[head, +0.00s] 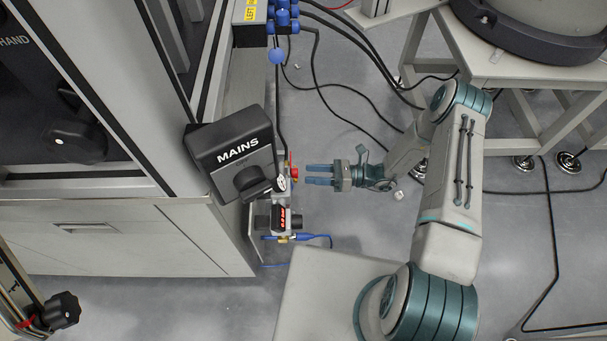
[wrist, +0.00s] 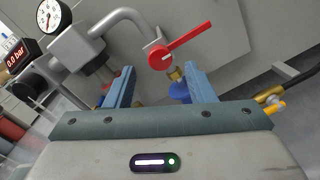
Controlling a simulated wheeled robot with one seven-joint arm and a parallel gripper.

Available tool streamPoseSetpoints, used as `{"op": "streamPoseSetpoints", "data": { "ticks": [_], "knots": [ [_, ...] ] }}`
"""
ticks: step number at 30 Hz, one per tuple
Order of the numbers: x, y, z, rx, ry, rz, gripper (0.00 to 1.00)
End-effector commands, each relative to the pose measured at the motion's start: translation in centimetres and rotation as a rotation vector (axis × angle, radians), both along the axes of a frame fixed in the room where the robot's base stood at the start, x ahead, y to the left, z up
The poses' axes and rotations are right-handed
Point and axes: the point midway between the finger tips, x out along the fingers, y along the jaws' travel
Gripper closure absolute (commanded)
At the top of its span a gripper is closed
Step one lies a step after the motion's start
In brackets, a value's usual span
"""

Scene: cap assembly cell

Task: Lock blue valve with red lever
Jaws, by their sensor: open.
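The red lever (wrist: 185,45) sits on a valve at the end of a grey pipe in the wrist view, its arm slanting up to the right. A brass fitting (wrist: 176,73) and a blue part (wrist: 180,92) lie just below it, partly behind my right finger. I cannot tell whether that blue part is the valve body. In the head view the red lever (head: 291,168) shows small beside the panel. My gripper (head: 309,175) is open and empty, its blue fingers pointing left at the lever, a short gap away. The wrist view shows my gripper (wrist: 160,72) below the lever.
A black MAINS switch box (head: 235,150) stands left of the lever. A pressure display (wrist: 20,60) reads 0.0 bar, near a round gauge (wrist: 52,18). Blue fittings (head: 283,18) and black cables hang above.

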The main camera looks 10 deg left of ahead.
Motion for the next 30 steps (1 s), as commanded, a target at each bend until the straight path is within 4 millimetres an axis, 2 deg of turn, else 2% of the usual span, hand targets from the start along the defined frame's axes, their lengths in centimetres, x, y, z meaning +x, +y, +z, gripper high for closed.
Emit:
{"op": "streamPoseSetpoints", "data": {
  "ticks": [3, 7, 18, 23, 24, 30],
  "knots": [
    [-0.3, 1.8, -0.2, 0.001, -0.001, 0.003, 0.51],
    [-0.5, 3.0, -0.1, 0.0, -0.001, 0.001, 0.51],
    [-0.6, 3.5, 0.0, -0.001, -0.001, 0.0, 0.51],
    [-0.6, 3.5, 0.0, 0.0, -0.001, 0.0, 0.95],
    [-0.6, 3.5, 0.0, 0.0, -0.001, 0.0, 1.0],
    [-0.6, 3.5, 0.1, -0.002, 0.007, 0.0, 1.0]
  ]
}}
